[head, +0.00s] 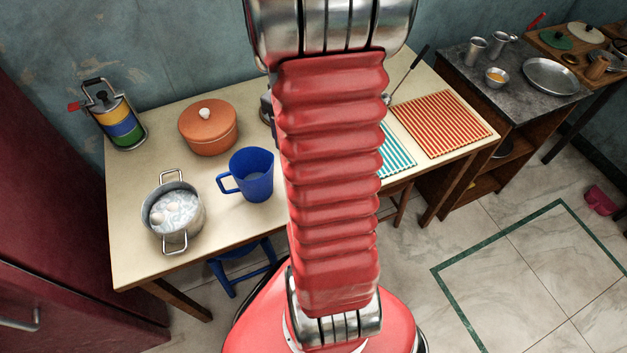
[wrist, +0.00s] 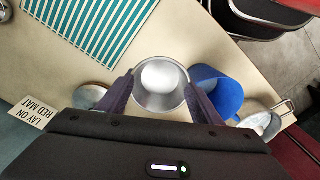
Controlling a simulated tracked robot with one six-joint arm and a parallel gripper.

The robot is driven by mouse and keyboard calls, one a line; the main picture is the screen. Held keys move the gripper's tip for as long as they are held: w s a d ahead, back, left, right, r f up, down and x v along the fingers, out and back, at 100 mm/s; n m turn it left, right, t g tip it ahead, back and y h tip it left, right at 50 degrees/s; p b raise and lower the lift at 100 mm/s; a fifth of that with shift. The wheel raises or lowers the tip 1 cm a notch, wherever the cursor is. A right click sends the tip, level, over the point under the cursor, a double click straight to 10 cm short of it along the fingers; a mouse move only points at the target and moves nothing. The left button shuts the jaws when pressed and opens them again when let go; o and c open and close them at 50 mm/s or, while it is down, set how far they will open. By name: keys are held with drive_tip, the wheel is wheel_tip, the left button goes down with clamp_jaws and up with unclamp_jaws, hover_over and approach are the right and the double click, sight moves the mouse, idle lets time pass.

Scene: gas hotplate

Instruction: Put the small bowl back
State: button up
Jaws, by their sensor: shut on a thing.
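A small round metal bowl (wrist: 160,103) is between the fingers of my gripper (wrist: 160,84) in the wrist view. My gripper is shut on it, one finger at each side. A pale round patch shows inside the bowl; I cannot tell whether it is content or a bright reflection. The bowl appears above the cream table (wrist: 185,30), beside the teal striped mat (wrist: 85,28). In the head view my red arm hides the gripper and the held bowl.
A blue jug (head: 251,174), a pot with eggs (head: 173,210), an orange lidded pot (head: 208,127) and a striped tiffin can (head: 118,120) stand on the table. A red striped mat (head: 440,123) lies bare at right. A card (wrist: 32,112) reads "LAY ON RED MAT".

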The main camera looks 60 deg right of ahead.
drive_tip(key=s+f+n, duration=0.3)
drive_tip(key=s+n, duration=0.4)
drive_tip(key=n, duration=0.4)
drive_tip(key=shift+s+n, duration=0.15)
drive_tip(key=shift+n, duration=0.25)
drive_tip(key=shift+a+f, duration=0.1)
drive_tip(key=shift+f, duration=2.95)
drive_tip(key=shift+f, duration=2.05)
drive_tip(key=shift+f, duration=0.15)
